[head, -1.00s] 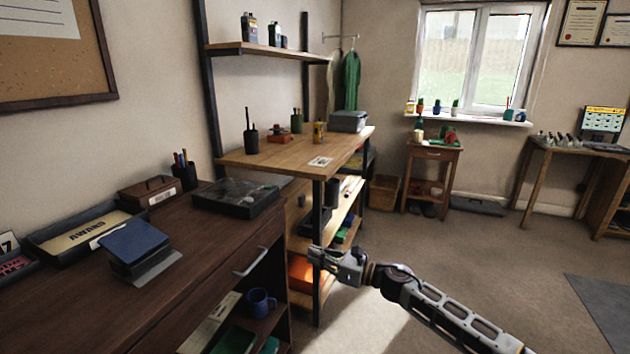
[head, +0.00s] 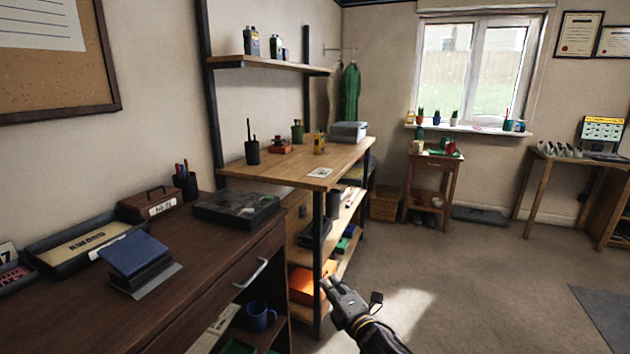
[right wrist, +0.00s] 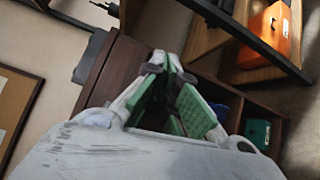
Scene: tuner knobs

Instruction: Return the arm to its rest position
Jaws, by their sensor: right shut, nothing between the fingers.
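My right gripper (head: 340,290) is at the lower middle of the head view, in front of the wooden shelf unit and right of the dark desk. In the right wrist view its green-padded fingers (right wrist: 168,72) come together at the tips, shut with nothing between them. Its arm comes in from the bottom edge of the head view, with only a short part showing. My left gripper is in neither view.
The dark desk (head: 180,285) with a drawer handle fills the lower left. A wooden shelf unit (head: 290,172) stands behind it, with an orange box (head: 303,284) low down. A small side table (head: 432,168) stands under the window. Floor (head: 480,270) to the right is clear.

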